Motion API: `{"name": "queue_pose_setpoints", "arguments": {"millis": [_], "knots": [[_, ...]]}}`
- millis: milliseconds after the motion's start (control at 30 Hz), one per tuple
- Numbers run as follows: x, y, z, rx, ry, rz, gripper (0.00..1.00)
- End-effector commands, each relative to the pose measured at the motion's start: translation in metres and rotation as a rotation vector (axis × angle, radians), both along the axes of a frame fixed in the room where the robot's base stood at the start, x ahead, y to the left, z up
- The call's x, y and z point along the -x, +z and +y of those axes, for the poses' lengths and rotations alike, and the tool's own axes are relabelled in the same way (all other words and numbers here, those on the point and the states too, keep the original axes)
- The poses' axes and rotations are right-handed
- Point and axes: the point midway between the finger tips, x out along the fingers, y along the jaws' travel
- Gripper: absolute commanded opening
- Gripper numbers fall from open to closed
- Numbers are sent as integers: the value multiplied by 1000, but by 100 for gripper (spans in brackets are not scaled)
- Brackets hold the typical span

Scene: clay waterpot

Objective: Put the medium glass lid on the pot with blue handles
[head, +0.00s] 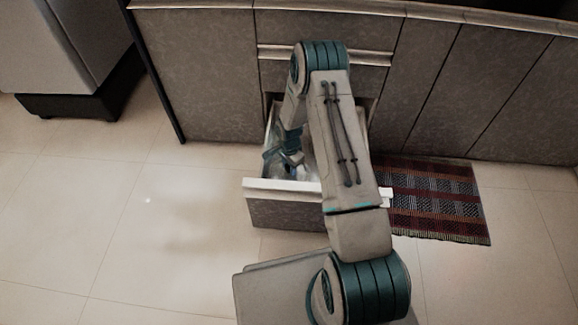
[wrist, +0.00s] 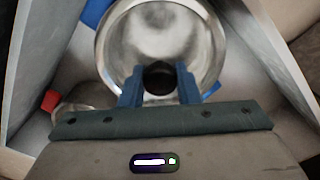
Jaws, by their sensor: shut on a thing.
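A round glass lid (wrist: 190,35) with a bright rim and a black knob (wrist: 158,80) fills the upper middle of the wrist view. My gripper (wrist: 158,68) is shut on the knob, one finger on each side. Blue parts, likely the handles of the pot with blue handles (wrist: 94,12), show beyond the lid's rim at upper left and lower right. The lid hides the rest of that pot, and I cannot tell whether the two touch. In the head view my gripper (head: 285,158) is down inside the open drawer, and my arm partly covers it.
The open drawer's white front edge (head: 285,186) and side walls close in around my gripper. In the wrist view a red part (wrist: 50,100) and a clear glass-like thing (wrist: 82,100) lie at left. A striped rug (head: 440,200) lies right of the drawer.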

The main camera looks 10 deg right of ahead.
Motion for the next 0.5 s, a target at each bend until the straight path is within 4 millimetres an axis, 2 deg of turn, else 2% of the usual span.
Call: {"name": "queue_pose_setpoints", "arguments": {"millis": [133, 167, 233, 267, 500], "knots": [[0, 1, 0, 0, 0, -1, 0], [0, 1, 0, 0, 0, -1, 32], [0, 1, 0, 0, 0, -1, 51], [0, 1, 0, 0, 0, -1, 55], [0, 0, 0, 0, 0, 0, 55]]}}
